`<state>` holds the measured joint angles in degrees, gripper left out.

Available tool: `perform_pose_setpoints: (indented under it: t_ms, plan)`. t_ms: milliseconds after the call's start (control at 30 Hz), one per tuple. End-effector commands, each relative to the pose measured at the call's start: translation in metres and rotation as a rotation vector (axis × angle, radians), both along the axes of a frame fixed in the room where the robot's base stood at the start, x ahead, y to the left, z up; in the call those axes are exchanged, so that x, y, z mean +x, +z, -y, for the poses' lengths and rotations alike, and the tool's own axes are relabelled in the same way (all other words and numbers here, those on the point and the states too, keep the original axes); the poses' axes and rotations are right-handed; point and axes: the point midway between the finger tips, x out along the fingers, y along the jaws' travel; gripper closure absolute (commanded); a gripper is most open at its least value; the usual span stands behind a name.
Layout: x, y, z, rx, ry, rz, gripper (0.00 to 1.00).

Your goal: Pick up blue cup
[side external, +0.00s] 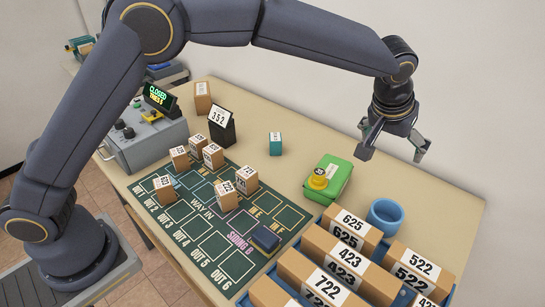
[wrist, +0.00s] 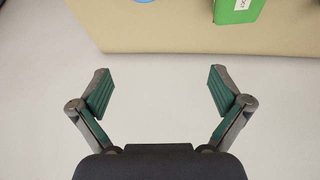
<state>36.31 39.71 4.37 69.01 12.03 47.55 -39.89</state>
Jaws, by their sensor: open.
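The blue cup (side external: 385,216) stands on the table at the right, just behind the blue crate of numbered boxes. Its rim faces up and it looks empty. In the wrist view only a sliver of a blue round thing, likely the cup (wrist: 142,1), shows at the top edge. My gripper (side external: 392,154) is open and empty, up in the air near the table's back edge, apart from the cup. In the wrist view the gripper (wrist: 160,88) has its green-padded fingers spread wide, with pale floor or wall between them.
A green box (side external: 338,174) with a yellow round piece (side external: 318,181) lies left of the cup. The blue crate (side external: 447,299) holds several numbered boxes, close in front of the cup. A green mat (side external: 200,221) with small boxes, a sign (side external: 222,127) and a grey console (side external: 150,143) are further left.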

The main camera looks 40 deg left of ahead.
Motion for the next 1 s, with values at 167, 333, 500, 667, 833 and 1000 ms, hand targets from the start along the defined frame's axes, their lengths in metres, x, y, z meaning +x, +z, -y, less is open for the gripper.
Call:
perform_pose_setpoints:
  t_ms: [167, 333, 500, 667, 833, 1000]
  plan:
    - [-0.023, -0.06, 0.033, 0.062, -0.069, -0.071, 0.0]
    - [-0.019, -0.082, 0.038, 0.064, -0.079, -0.075, 0.0]
    - [-0.004, -0.121, 0.038, 0.064, -0.078, -0.076, 0.0]
    - [0.009, -0.151, 0.04, 0.063, -0.078, -0.075, 0.0]
    - [0.016, -0.166, 0.04, 0.061, -0.078, -0.072, 0.0]
    - [0.018, -0.183, 0.039, 0.063, -0.078, -0.075, 0.0]
